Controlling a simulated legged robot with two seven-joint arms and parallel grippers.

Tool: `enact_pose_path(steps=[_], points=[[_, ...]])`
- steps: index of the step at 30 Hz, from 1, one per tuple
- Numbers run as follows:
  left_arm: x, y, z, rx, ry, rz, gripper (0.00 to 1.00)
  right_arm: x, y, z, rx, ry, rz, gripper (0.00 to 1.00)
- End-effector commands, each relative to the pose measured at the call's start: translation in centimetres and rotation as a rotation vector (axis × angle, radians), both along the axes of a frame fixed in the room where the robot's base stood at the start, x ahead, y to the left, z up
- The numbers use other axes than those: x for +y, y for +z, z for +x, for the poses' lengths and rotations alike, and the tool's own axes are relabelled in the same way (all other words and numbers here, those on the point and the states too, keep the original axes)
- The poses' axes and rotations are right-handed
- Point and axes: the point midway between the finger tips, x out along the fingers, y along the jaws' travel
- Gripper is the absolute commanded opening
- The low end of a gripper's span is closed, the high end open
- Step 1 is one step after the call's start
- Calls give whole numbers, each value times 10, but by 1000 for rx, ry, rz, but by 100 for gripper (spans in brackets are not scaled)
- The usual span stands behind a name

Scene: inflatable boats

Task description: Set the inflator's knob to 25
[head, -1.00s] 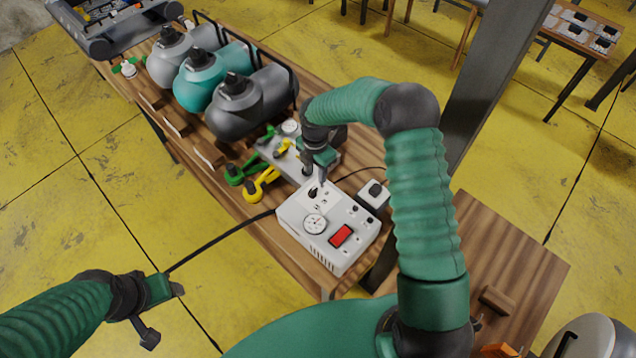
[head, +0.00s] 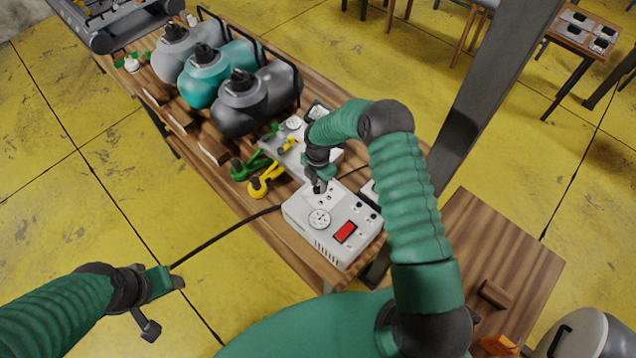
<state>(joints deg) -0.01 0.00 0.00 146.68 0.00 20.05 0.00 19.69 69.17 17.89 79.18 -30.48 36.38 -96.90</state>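The inflator (head: 333,226) is a white box on the wooden table, with a round dial gauge (head: 319,219), a red switch (head: 345,232) and small black sockets or buttons. Its small black knob (head: 319,188) is at the far end of the top face, partly hidden by my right gripper. My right gripper (head: 319,183) points down right at the knob; whether its fingers are closed on it is too small to tell. The knob's setting cannot be read. My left gripper (head: 163,305) is over the floor at lower left, its fingers apart and empty, with a black cable behind it.
Green (head: 240,168) and yellow (head: 262,183) tools lie beside the inflator, near a grey plate with a gauge. A dark post (head: 490,80) rises at right. A second wooden table (head: 500,255) is at lower right.

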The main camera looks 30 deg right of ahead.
Motion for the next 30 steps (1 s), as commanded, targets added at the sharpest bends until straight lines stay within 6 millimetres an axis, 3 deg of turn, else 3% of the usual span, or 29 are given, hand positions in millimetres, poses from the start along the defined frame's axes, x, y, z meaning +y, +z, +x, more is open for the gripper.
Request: enact_pose_path(steps=[1,20,30], points=[[0,0,0,0,0,0,58,9,0,0,0,4,14,0],[0,-3,0,0,0,0,58,6,-1,2,-4,-23,17,0],[0,-22,0,0,0,0,58,5,-3,3,-5,-212,16,0]])
